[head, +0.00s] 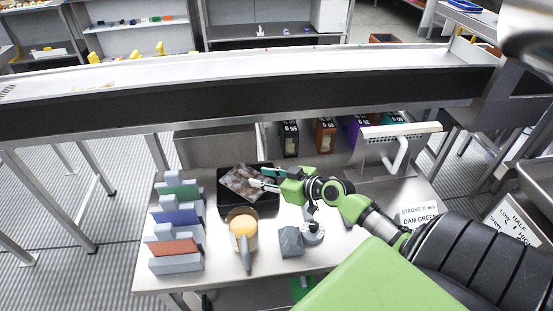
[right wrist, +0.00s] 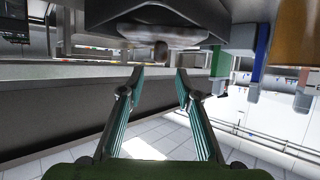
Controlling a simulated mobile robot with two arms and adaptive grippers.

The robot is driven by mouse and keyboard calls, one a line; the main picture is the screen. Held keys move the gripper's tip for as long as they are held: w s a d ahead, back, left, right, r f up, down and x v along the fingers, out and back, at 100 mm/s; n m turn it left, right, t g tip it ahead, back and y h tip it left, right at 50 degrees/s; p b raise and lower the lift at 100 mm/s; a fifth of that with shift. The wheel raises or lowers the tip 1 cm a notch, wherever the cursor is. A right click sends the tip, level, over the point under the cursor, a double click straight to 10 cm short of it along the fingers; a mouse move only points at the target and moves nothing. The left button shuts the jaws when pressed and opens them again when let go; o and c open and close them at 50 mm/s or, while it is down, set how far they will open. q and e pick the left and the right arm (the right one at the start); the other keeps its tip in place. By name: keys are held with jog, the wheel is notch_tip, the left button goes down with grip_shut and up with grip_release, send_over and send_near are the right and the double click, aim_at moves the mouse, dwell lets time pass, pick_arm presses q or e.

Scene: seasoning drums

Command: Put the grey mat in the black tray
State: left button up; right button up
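The black tray (head: 223,209) stands on the steel table, left of centre in the head view. A flat mottled grey-brown piece (head: 245,182), which looks like the grey mat, lies in it, slightly askew. My right gripper (head: 260,179) is over the tray's right side, by the piece's right edge. In the right wrist view its two fingers (right wrist: 160,73) are apart with nothing between them. Whether they touch the piece cannot be told. My left gripper is not in view.
Stepped grey blocks with green (head: 178,192), blue (head: 178,216) and red (head: 173,247) parts line the table's left. Labelled drums (head: 325,137) stand behind, under a long raised ledge (head: 240,110).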

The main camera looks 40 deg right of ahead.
jog(key=shift+b+v, duration=0.3)
jog(key=shift+v, duration=2.5)
